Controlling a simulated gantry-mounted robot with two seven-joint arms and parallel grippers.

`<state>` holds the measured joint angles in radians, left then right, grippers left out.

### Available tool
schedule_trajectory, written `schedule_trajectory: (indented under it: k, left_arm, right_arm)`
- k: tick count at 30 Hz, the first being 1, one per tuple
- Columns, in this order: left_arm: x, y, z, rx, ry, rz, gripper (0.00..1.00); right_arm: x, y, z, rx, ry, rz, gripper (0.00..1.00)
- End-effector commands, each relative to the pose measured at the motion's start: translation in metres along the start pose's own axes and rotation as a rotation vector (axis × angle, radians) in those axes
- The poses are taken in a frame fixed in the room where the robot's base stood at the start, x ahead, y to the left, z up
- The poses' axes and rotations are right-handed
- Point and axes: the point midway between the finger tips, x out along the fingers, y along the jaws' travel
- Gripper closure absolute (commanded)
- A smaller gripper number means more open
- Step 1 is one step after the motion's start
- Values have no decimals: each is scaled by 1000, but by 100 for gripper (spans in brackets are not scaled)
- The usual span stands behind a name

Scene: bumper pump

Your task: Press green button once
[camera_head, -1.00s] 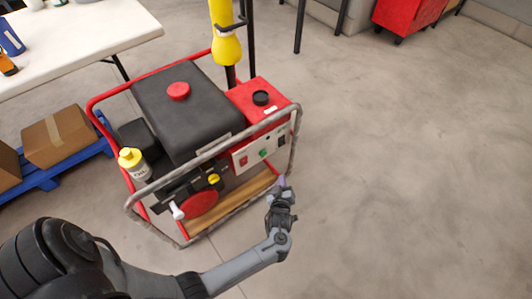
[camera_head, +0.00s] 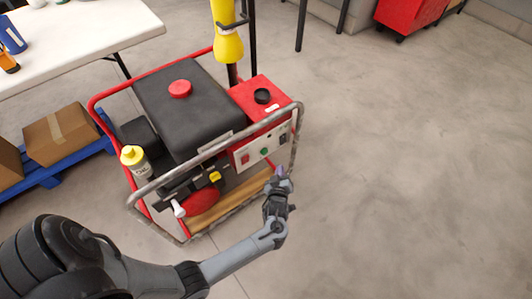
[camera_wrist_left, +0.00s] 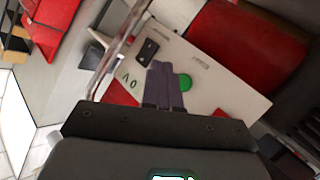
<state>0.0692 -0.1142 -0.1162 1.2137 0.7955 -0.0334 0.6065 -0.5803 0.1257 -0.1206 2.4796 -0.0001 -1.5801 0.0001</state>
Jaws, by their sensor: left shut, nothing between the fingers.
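The green button (camera_head: 264,151) is on the white control panel (camera_head: 250,156) on the front of the red-framed machine. In the left wrist view the green button (camera_wrist_left: 185,82) shows close beside the fingertips, just to their right. My left gripper (camera_head: 280,172) is shut and empty, in front of the panel, below and right of the button in the head view. In the left wrist view its purple-grey fingers (camera_wrist_left: 162,84) overlap the panel; I cannot tell whether they touch anything. My right gripper is not in view.
A grey metal frame bar (camera_head: 222,146) runs across the machine's front, near the panel. A red switch (camera_head: 244,158) sits left of the button. An oil bottle (camera_head: 133,157) stands at the machine's left. Open floor lies to the right.

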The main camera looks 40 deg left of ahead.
Motion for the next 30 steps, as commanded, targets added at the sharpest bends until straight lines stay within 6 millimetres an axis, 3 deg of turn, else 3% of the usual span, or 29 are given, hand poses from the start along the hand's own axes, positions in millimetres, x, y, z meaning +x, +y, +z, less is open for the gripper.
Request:
schedule_trajectory:
  k: [15, 30]
  left_arm:
    - [37, -27, -27, 1, 1, 0, 100]
    - [41, -30, -30, 1, 1, -1, 100]
  right_arm:
    - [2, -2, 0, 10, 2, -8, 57]
    - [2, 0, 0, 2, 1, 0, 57]
